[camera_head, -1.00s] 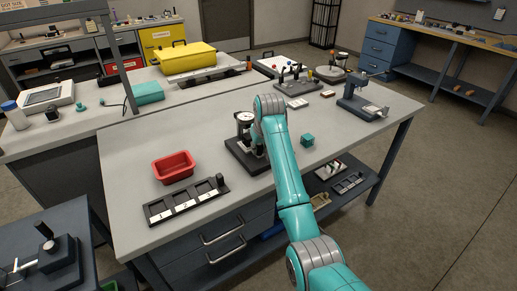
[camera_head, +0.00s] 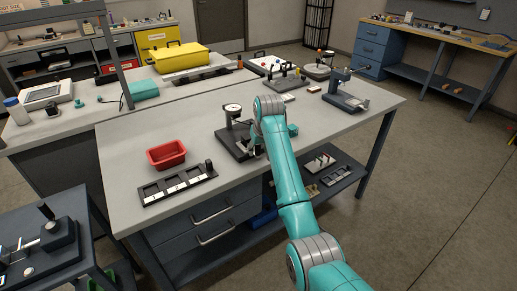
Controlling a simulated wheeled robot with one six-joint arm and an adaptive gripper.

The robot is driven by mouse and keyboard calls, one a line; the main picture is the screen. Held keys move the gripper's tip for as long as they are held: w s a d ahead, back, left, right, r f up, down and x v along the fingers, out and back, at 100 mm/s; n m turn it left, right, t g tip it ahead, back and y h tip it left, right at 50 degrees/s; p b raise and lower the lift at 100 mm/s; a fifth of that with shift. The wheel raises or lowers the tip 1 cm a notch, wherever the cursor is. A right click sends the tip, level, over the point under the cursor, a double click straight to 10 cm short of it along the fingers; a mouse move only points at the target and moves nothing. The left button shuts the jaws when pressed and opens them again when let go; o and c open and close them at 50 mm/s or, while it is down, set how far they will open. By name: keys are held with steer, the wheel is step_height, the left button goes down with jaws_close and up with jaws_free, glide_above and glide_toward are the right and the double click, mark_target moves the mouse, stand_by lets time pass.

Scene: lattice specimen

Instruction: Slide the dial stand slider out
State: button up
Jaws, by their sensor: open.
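The dial stand (camera_head: 235,137) is on the grey workbench, with a white round dial on a dark post and a dark base. My arm reaches up in front of its right side and hides part of it. The slider cannot be made out. My gripper (camera_head: 257,151) is mostly hidden behind my forearm; only a small dark part shows, close to the right side of the stand. I see nothing held in it, and whether it touches the stand cannot be told.
A red bin (camera_head: 166,155) and a numbered dark tray (camera_head: 178,185) lie left of the stand. A teal block (camera_head: 292,130) is just right of my arm. A dark fixture (camera_head: 345,92) stands at the bench's right end. Bare bench top lies between the block and the fixture.

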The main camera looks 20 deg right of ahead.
steer(key=v, duration=1.2)
